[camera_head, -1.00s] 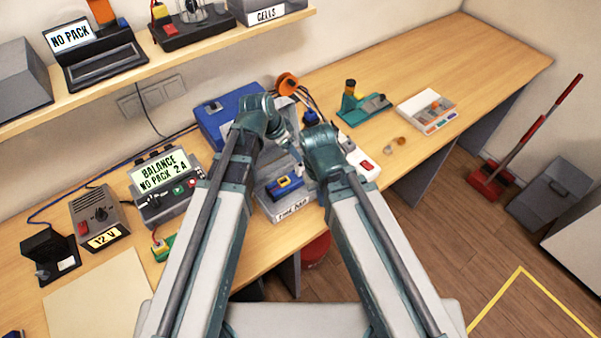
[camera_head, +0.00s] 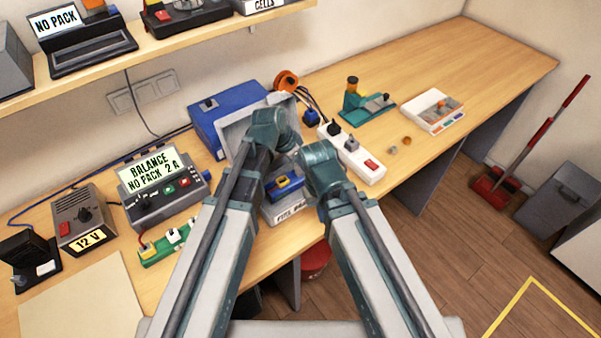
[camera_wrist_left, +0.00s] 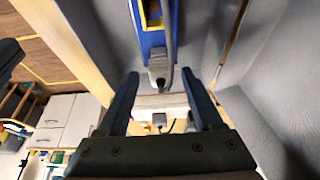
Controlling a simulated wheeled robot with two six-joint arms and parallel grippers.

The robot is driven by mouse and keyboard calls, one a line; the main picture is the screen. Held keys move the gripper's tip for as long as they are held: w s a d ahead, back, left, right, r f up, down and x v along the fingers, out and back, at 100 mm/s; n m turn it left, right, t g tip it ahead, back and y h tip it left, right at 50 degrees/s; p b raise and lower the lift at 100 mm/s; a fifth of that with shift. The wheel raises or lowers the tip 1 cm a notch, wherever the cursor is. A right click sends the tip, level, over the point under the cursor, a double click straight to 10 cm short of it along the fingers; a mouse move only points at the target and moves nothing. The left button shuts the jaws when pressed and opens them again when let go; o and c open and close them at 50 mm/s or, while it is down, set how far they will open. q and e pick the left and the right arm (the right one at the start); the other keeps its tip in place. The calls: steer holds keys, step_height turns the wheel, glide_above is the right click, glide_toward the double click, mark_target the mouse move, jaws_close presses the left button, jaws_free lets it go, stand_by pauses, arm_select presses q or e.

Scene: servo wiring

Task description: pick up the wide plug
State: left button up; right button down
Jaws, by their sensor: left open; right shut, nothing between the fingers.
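A grey plug (camera_wrist_left: 158,72) with a grey cable shows in the left wrist view, at the end of a blue and yellow unit (camera_wrist_left: 150,30). I take it for the wide plug, but cannot be sure. My left gripper (camera_wrist_left: 160,76) is open, with a finger on either side of the plug and nothing gripped. In the head view the blue and yellow unit (camera_head: 286,186) sits in a grey box (camera_head: 293,214) with a raised lid (camera_head: 236,130). My right gripper (camera_head: 304,160) is shut and empty above the box. The arms hide the plug and fingertips there.
A white power strip (camera_head: 362,160) with plugs stands right of the box, and a blue case (camera_head: 215,120) behind it. A balance charger (camera_head: 163,188) and a green strip (camera_head: 160,254) are at left.

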arm_select(q)
steer(key=shift+w+d+f, duration=0.2)
steer(key=shift+f, duration=0.45)
arm_select(e)
steer(key=shift+f, duration=0.65)
arm_select(q)
steer(key=shift+r, duration=0.1)
arm_select(e)
steer(key=shift+r, duration=0.1)
arm_select(q)
jaws_close()
steer(key=shift+r, duration=0.15)
arm_select(e)
steer(key=shift+r, duration=0.1)
